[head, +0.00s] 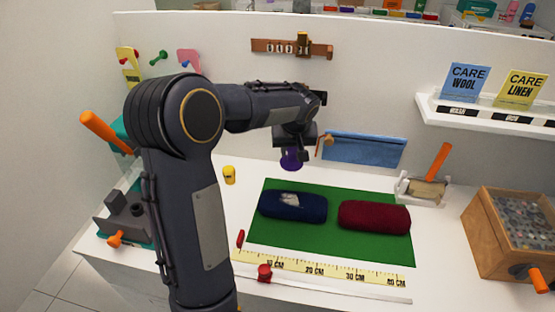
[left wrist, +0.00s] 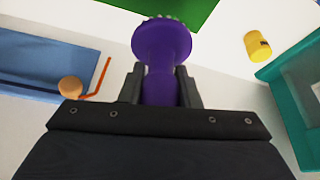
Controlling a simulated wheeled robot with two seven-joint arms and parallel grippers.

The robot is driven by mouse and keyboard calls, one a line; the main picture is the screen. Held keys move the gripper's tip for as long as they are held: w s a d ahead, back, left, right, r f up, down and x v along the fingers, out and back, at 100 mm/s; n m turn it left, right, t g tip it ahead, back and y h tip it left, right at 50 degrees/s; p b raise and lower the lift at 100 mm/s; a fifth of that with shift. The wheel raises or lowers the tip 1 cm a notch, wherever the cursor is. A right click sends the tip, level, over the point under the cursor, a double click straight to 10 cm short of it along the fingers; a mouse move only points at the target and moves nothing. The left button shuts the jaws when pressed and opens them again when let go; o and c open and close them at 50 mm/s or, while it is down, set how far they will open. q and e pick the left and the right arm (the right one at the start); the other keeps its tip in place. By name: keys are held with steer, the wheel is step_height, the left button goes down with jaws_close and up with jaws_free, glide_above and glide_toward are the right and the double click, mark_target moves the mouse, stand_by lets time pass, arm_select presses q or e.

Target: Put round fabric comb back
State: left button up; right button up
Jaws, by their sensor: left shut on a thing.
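The round fabric comb (head: 292,160) is purple, with a wide round head and a narrower handle. My left gripper (head: 294,147) is shut on it and holds it up near the back wall, above the white bench behind the green mat. In the left wrist view the comb (left wrist: 162,42) sits between the two dark fingers (left wrist: 161,86), which grip its handle. Its head points away from the gripper, with small teeth along the rim. My right gripper is not in view.
A blue cloth (head: 362,149) hangs at the wall, right of the gripper, beside a wooden knob (head: 327,141). The green mat (head: 322,248) bears a blue roll (head: 292,205) and a red roll (head: 374,216). A yellow spool (head: 229,175) and an orange-handled brush (head: 437,164) stand nearby.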

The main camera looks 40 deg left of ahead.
arm_select(q)
steer(key=w+a+f+p, duration=0.1)
steer(key=a+f, duration=0.1)
steer(key=w+a+f, duration=0.2)
steer(key=a+f, duration=0.1)
steer(key=w+a+f+p, duration=0.1)
steer(key=w+a+f, duration=0.1)
steer(key=a, duration=0.1)
steer(key=shift+w+f+p, duration=0.2)
steer(key=shift+f+p, duration=0.05)
steer(key=shift+p, duration=0.1)
steer(key=shift+a+f+p, duration=0.2)
steer(key=shift+f+p, duration=0.1)
steer(key=shift+f, duration=0.25)
step_height(320, 180, down, 2)
steer(key=shift+w+f+p, duration=0.1)
steer(key=shift+f+p, duration=0.05)
steer(key=shift+p, duration=0.35)
steer(key=shift+f, duration=0.3)
steer(key=o, duration=0.9)
steer(key=shift+b, duration=0.3)
steer(key=shift+o, duration=0.2)
